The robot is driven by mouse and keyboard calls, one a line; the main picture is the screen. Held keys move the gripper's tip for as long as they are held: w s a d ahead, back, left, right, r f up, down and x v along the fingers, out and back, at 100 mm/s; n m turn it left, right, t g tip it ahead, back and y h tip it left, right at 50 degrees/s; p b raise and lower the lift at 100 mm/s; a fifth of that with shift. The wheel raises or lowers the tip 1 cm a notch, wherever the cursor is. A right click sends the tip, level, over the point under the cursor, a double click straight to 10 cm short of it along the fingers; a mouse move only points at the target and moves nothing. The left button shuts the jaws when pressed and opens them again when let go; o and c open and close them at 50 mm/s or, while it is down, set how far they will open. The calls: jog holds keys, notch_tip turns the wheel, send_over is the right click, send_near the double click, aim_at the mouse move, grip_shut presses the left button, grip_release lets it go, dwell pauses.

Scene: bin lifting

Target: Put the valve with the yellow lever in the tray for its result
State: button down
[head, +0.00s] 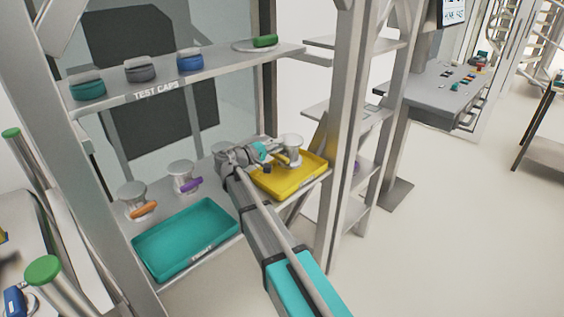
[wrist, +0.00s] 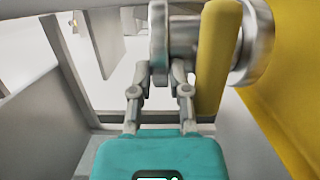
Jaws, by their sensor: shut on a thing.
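The valve with the yellow lever (head: 292,147) is a grey metal body with a round top, upright in the head view at the back of the yellow tray (head: 313,172). I cannot tell whether it touches the tray floor. My gripper (head: 267,151) comes from its left and is shut on it. In the wrist view my gripper (wrist: 160,72) closes on a grey part of the valve, with the yellow lever (wrist: 217,60) just to the right. The tray wall (wrist: 290,85) fills the right edge there. A teal tray (head: 172,250) lies left on the same shelf.
A valve with an orange lever (head: 132,194) and one with a purple lever (head: 181,172) stand behind the teal tray. Several caps, including a blue one (head: 190,61), sit on the shelf above (head: 220,67). A rack post (head: 342,130) rises right of the yellow tray.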

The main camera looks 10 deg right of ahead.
jog(key=shift+w+d+f+b, duration=0.3)
jog(key=shift+w+f+b, duration=0.4)
jog(key=shift+f, duration=0.2)
jog(key=shift+w, duration=0.1)
jog(key=shift+w+d+f+b, duration=0.15)
jog(key=shift+w+f+b, duration=0.25)
jog(key=shift+f+b, duration=1.55)
jog(key=shift+f, duration=0.1)
jog(key=c, duration=0.6)
grip_release()
jog(key=shift+s, duration=0.15)
jog(key=shift+r, duration=0.1)
jog(key=v, duration=1.2)
